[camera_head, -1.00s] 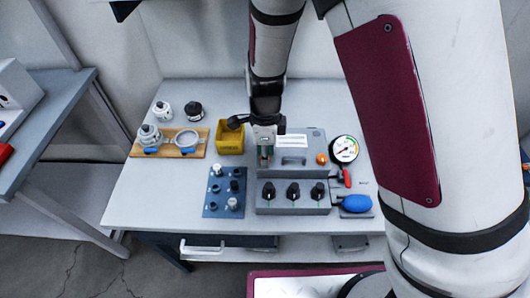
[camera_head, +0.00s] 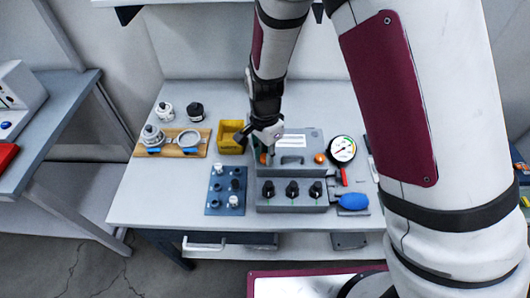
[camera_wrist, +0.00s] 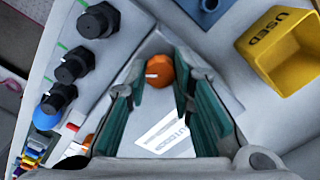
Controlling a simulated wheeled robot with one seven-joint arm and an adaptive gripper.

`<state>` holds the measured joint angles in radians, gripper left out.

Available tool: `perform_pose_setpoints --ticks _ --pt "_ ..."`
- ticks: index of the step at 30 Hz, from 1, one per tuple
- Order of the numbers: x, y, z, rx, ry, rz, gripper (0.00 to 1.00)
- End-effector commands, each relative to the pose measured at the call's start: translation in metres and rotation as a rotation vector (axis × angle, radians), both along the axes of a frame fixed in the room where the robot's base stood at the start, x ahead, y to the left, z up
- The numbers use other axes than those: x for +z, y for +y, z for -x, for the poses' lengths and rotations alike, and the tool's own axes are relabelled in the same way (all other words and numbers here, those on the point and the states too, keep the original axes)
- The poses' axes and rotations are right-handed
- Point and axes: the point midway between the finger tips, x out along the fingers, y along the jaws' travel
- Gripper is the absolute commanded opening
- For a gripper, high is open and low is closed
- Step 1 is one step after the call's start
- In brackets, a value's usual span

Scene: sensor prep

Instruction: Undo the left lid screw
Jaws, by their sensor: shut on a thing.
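The left lid screw is an orange round knob with a white mark (camera_wrist: 159,71), seen between my fingertips in the wrist view. It shows as a small orange patch under my gripper in the head view (camera_head: 263,158). My gripper (camera_wrist: 157,80) has teal finger pads and is shut on this screw, at the left end of the grey box's lid (camera_head: 313,144); in the head view the hand (camera_head: 267,140) partly hides that end. The right lid screw (camera_head: 320,158), also orange, sits at the lid's other end.
A yellow bin marked USED (camera_wrist: 285,48) stands close to the left of the box. Black knobs (camera_head: 292,189) line the box's front. A gauge (camera_head: 342,149), a blue bulb (camera_head: 353,201) and a blue plate with pegs (camera_head: 226,190) are nearby.

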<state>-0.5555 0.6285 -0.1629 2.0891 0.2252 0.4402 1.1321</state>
Motion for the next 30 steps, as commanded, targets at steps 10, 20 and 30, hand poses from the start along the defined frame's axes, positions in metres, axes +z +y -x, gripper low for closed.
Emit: perform_pose_setpoints --ticks 10,20,30 --pt "0.0005 0.0003 -0.0006 0.329 -0.001 -0.001 0.00" --pt "0.0003 0.0003 -0.0009 0.644 -0.002 0.000 0.00" --pt "0.0003 0.0005 -0.0011 0.966 -0.003 -0.001 0.00"
